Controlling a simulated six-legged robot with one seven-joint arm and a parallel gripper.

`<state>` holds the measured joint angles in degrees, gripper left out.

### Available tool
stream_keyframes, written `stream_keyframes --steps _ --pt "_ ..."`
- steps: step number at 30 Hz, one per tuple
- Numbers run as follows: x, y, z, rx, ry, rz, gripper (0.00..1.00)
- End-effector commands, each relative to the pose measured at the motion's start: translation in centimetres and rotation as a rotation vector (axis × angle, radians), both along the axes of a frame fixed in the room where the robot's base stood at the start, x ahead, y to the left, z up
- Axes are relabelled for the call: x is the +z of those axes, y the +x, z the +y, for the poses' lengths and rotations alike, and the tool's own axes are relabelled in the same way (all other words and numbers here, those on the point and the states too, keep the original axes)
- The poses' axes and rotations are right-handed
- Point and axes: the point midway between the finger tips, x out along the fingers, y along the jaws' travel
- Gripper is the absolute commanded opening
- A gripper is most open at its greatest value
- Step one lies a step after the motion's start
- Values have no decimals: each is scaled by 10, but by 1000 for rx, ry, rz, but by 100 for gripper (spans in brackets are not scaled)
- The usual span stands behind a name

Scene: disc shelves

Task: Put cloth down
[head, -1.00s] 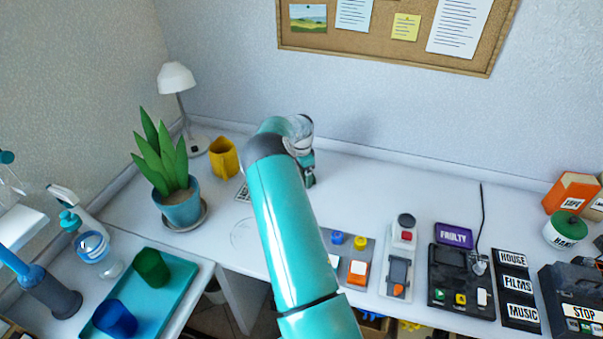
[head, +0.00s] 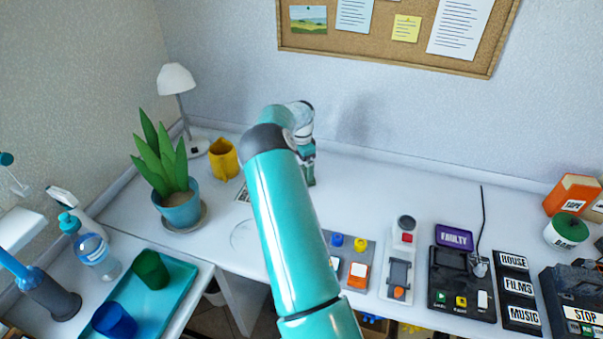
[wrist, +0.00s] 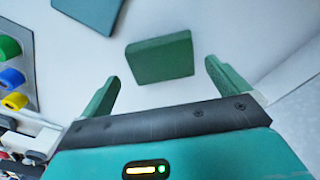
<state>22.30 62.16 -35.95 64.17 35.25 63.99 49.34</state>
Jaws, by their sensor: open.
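A dark green block-like piece (wrist: 160,58), which may be the folded cloth, lies on the white surface in the wrist view. My gripper (wrist: 162,72) is open, with one green finger on each side of the near end of this piece. A gap shows between the piece and each finger, so they look apart. In the head view my gripper (head: 308,178) is low over the back of the white desk, right of the yellow mug. My arm partly hides it there, and I cannot make out the green piece in that view.
A yellow mug (head: 224,160), a potted plant (head: 180,208) and a lamp (head: 176,80) stand to the left. A teal tray (head: 180,285) holds green and blue cups. A button panel (head: 345,250) and a console (head: 460,285) are right. The back of the desk right of my gripper is clear.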

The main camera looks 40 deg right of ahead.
Motion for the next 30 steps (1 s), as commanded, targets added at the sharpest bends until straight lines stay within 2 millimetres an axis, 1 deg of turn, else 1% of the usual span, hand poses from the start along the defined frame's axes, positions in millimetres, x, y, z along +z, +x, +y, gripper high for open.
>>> stream_keyframes --steps 1,3,7,12,17,20,23,24,26,27,29,30 --pt "13 1 0 1 -2 -4 100" --pt "29 1 0 2 -2 -4 100" --pt "52 1 0 1 -3 -3 100" --pt "67 1 0 1 -2 -3 100" --pt "70 1 1 3 -2 -4 100" --pt "81 2 7 21 0 -17 100" --pt "107 4 25 73 5 -49 100" --pt "121 4 36 104 7 -66 100" --pt "142 2 54 158 12 -92 100" --pt "156 1 69 201 14 -110 100" --pt "176 -2 90 263 17 -137 100" --pt "188 -5 105 308 19 -152 100"
